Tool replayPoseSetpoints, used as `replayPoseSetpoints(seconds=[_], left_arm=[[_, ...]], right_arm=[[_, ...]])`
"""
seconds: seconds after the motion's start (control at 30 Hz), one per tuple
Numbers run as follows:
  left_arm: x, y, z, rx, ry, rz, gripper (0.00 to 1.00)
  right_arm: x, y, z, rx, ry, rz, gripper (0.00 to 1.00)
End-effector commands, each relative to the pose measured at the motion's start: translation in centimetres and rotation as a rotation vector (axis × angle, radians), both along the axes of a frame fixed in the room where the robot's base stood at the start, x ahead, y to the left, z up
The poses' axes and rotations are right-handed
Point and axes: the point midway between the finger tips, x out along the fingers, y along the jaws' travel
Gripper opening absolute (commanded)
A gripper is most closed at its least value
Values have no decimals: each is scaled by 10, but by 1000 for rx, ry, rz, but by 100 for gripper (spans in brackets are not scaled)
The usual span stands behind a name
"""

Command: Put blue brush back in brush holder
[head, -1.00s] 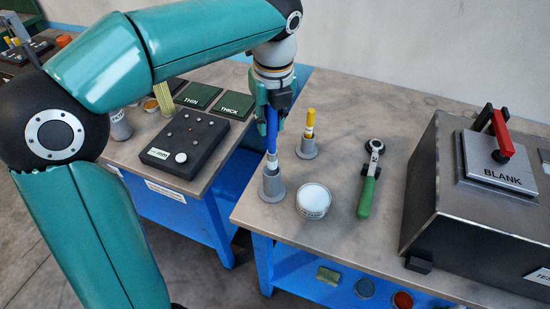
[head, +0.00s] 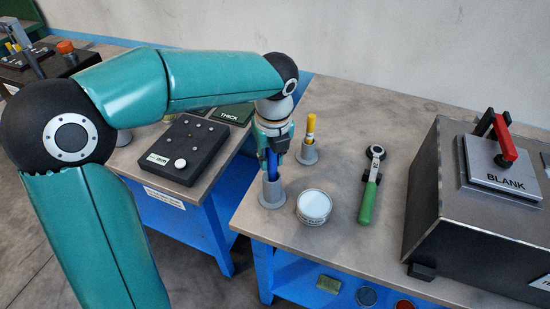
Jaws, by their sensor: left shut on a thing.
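The blue brush (head: 271,165) stands about upright in my left gripper (head: 272,153), which is shut on its handle. The lower end of the brush is inside the grey brush holder (head: 271,193) at the table's left edge, and its tip is hidden there. The gripper fingers are just above the holder's rim. A second grey holder (head: 307,153) behind and to the right has a yellow brush (head: 311,124) standing in it. My right gripper is not in view.
A round white-topped tin (head: 314,206) stands right of the blue brush's holder. A green-handled tool (head: 370,188) lies further right. A dark box (head: 437,215) with a BLANK plate fills the right side. A black panel (head: 185,148) sits on the left table.

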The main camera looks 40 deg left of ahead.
Motion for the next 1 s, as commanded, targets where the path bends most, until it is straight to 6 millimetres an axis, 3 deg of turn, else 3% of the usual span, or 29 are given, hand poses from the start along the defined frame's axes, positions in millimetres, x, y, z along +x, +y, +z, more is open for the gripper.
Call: replayPoseSetpoints(seconds=[0.07,0.1,0.23,0.67,1.0], left_arm=[[0,0,-3,0,0,-1,0],[0,0,-2,0,0,-1,29],[0,0,-2,0,0,-1,49],[0,-1,6,1,-1,-2,49],[-4,-9,67,-1,-5,-4,49]], right_arm=[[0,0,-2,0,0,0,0],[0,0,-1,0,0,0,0],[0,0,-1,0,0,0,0],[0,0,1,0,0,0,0],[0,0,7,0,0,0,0]])
